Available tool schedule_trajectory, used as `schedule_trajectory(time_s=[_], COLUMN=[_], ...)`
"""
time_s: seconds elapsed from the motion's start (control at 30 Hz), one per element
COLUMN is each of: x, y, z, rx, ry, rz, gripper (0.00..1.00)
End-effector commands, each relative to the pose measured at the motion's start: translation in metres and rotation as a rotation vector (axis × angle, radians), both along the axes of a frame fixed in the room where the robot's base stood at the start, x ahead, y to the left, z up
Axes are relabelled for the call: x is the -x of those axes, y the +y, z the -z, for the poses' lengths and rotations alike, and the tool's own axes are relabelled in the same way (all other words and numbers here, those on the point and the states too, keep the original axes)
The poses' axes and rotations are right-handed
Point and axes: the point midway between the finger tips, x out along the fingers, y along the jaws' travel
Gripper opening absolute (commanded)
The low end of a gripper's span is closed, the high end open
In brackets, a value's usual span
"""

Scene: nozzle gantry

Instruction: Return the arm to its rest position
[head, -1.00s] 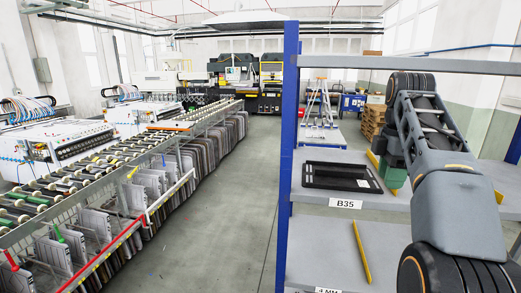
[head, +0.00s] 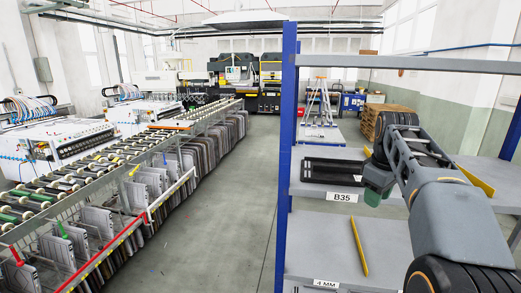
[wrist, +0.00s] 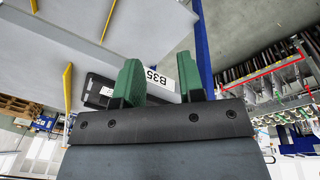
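My arm reaches in from the right side of the head view, over the grey shelves. My gripper shows in the wrist view (wrist: 160,80) with its two green fingers spread wide apart and nothing between them. In the head view its green fingertips (head: 375,192) hang in front of the middle shelf edge, right of the B35 label. The arm is bent, not folded in.
The blue-framed rack (head: 288,130) stands close in front. A black tray (head: 325,171) lies on its middle shelf (head: 310,191), and a yellow divider (head: 359,247) on the lower shelf. The grey aisle floor (head: 220,220) is clear.

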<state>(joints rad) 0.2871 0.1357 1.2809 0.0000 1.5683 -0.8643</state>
Motion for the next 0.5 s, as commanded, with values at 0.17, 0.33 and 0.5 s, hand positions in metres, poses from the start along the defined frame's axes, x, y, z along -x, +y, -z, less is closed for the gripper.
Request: schedule_trajectory(time_s=[0.17, 0.33, 0.5], x=[0.024, 0.069, 0.121], y=[0.027, 0.063, 0.093], z=[0.056, 0.116, 0.172], rx=[-0.048, -0.118, -0.176], ry=[-0.081, -0.167, -0.217], rz=[0.303, 0.551, 0.654], gripper=[0.36, 0.36, 0.36])
